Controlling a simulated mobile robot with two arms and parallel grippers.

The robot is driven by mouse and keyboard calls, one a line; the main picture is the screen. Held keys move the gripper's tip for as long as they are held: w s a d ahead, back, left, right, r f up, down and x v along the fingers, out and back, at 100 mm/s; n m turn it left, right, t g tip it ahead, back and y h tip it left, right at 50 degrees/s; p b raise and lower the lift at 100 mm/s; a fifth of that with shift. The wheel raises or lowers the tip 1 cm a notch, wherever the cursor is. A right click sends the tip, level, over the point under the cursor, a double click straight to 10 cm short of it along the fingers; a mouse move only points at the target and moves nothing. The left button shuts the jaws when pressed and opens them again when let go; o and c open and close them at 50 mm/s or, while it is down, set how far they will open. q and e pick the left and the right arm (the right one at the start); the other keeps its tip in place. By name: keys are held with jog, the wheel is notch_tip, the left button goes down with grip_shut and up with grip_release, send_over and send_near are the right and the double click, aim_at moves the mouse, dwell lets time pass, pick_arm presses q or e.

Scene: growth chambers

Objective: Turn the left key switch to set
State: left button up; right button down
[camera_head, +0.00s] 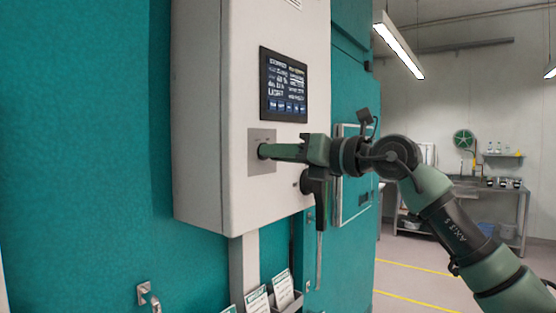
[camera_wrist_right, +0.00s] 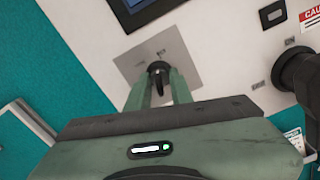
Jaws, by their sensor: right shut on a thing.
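The key switch is a dark knob (camera_wrist_right: 158,70) on a grey square plate (camera_head: 261,138) on the front of a white control box (camera_head: 205,120). In the right wrist view the plate (camera_wrist_right: 178,52) has small labels, too small to read. My right gripper (camera_head: 264,151) reaches the plate from the right and is shut on the knob, its fingers on either side of it in the right wrist view (camera_wrist_right: 155,88). In the head view the fingers hide the knob. My left gripper is not in view.
A dark screen (camera_head: 283,86) sits above the plate. A black handle (camera_head: 317,187) sticks out of the box just below my right gripper. Card holders (camera_head: 258,300) hang below the box. Teal chamber walls (camera_head: 85,150) surround it; open floor lies to the right.

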jog(key=shift+r+m+b, duration=0.1)
jog(key=shift+m+b, duration=0.25)
jog(key=shift+m, duration=0.75)
jog(key=c, duration=1.6)
grip_release()
jog(key=shift+d, duration=0.1)
jog(key=shift+s+d+b, duration=0.2)
jog(key=shift+d+b, duration=0.1)
jog(key=shift+b, duration=0.05)
jog(key=b+v, duration=0.2)
jog(key=v, duration=0.5)
